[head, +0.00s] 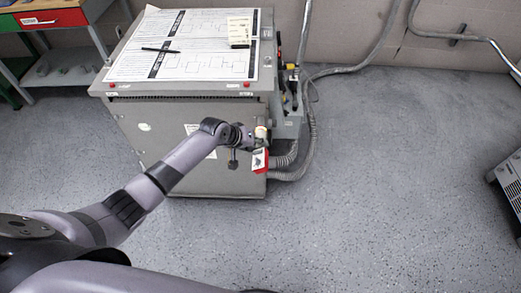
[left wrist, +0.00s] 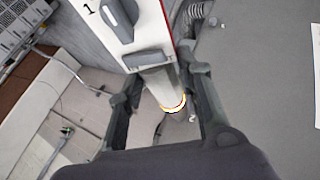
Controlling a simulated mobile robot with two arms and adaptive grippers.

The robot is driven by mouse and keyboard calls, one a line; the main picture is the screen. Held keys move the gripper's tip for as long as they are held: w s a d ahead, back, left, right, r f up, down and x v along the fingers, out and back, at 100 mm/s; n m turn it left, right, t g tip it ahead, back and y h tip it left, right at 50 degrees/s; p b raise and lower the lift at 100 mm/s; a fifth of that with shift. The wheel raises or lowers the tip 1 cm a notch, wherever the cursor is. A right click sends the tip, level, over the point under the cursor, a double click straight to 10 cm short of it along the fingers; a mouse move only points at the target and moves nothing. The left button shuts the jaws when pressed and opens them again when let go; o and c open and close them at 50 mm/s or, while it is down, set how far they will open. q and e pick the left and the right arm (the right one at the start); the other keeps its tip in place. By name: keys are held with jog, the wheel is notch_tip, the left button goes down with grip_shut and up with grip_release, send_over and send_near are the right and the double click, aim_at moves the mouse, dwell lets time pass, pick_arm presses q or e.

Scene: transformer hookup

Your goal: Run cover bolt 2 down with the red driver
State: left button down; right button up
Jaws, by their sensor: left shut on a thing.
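My left gripper (head: 258,139) is at the right end of the grey cabinet's front face, below its top edge. It is shut on the red driver (head: 260,168), which hangs down in front of the cabinet (head: 160,145). In the left wrist view, the driver (left wrist: 105,20) shows a white face with a "1", a grey knob and a red edge. Its grey neck, with a yellow-and-white ring, lies between the fingers (left wrist: 165,100). Small red spots (head: 247,85) sit along the cover's front edge; I cannot tell which thing is bolt 2. My right gripper is out of view.
A workbench with a red drawer (head: 52,18) stands at the left. A grey unit (head: 508,180) is at the far right. The floor between is clear.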

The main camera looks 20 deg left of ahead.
aim_at(257, 154)
pick_arm(q)
jog(key=shift+s+d+r+p, duration=0.1)
jog(key=shift+s+d+p, duration=0.05)
jog(key=shift+s+p, duration=0.45)
jog(key=shift+s+d+r+p, duration=0.1)
jog(key=shift+s+p, duration=0.45)
jog(key=shift+s+d+p, duration=0.3)
jog(key=shift+s+p, duration=0.4)
jog(key=shift+s, duration=0.1)
